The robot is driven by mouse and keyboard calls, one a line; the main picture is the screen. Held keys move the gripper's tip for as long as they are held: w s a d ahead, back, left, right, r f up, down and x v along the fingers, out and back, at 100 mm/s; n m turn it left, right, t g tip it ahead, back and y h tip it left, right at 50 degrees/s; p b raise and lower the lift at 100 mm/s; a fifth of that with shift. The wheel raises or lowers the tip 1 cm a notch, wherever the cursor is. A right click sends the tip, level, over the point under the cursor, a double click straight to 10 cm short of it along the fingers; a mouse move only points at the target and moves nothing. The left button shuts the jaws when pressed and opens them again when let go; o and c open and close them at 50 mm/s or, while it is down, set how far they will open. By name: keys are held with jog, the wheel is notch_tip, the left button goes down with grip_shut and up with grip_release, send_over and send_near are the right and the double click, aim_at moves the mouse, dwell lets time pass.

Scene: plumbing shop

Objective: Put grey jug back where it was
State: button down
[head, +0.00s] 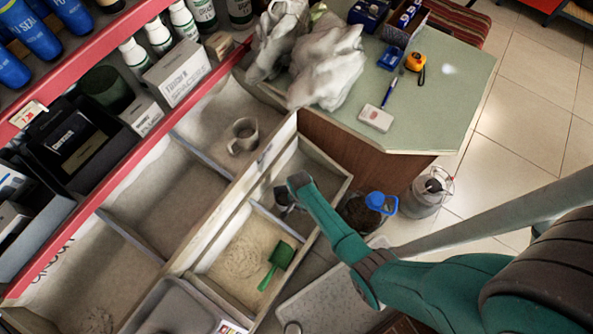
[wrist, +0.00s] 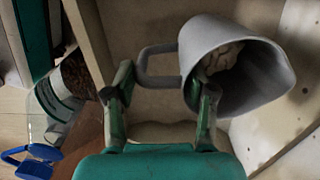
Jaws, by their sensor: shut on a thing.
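The grey jug (wrist: 205,40) is in my gripper (wrist: 163,85), with its handle between the two fingers. It lies tilted in the wrist view, mouth to the right, with pale lumpy matter visible inside. In the head view my gripper (head: 293,186) is over the narrow right-hand bin (head: 312,160), and the dark grey jug (head: 281,199) shows just left of it, partly hidden by the arm. I cannot tell whether the jug touches the bin floor or wall.
A green scoop (head: 278,262) lies in the powder bin in front. A green counter (head: 440,100) holds bags and tools.

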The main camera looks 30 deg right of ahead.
aim_at(299, 209)
jog(key=shift+f, duration=2.5)
jog(key=shift+c, duration=1.9)
grip_release()
notch_tip(299, 209, up, 12)
jog(key=shift+w+d+r, duration=0.1)
jog(key=shift+d, duration=0.05)
